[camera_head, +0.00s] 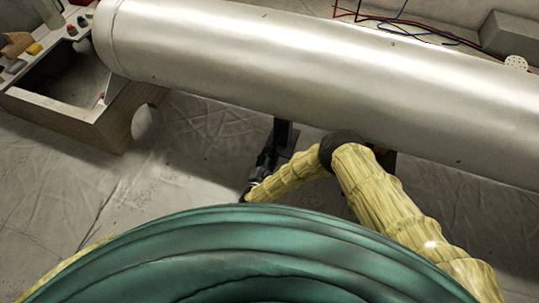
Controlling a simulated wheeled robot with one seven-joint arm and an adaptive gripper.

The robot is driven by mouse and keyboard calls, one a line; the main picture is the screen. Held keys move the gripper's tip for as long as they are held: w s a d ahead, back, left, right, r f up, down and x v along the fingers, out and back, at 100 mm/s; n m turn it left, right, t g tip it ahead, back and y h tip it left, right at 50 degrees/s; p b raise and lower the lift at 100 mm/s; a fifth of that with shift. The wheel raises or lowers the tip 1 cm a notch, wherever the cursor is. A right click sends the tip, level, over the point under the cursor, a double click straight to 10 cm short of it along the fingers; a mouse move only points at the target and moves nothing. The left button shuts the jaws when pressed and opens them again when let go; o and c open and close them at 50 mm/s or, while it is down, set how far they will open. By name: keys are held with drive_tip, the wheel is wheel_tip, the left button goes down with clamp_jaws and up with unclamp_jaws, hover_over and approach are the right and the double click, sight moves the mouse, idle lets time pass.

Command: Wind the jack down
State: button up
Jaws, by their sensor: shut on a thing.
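The jack (283,133) shows as a dark post under the big pale metal cylinder (300,65), near the middle of the view. Its top meets the cylinder's underside, but I cannot see the contact clearly. My gripper (254,184) is small and dark at the end of my yellow-sleeved arm, low and left of the post. It is shut on part of the jack, apparently its handle. The handle and fingertips are too small and dark to make out, and my arm and the teal cover hide part of the jack's lower end.
A bench (65,112) with an open bay and small coloured items stands at the upper left. Red and blue cables (400,22) and a grey block (508,35) lie behind the cylinder. The sheeted floor (60,190) is clear at left. The cylinder crosses above my arm.

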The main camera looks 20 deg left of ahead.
drive_tip(key=n, duration=0.5)
drive_tip(key=shift+d+p, duration=0.1)
drive_tip(key=shift+p, duration=0.2)
idle(0.4)
drive_tip(key=o, duration=1)
drive_tip(key=shift+s, duration=0.1)
drive_tip(key=s, duration=1.1)
drive_tip(key=shift+s+a, duration=0.25)
drive_tip(key=shift+s, duration=0.15)
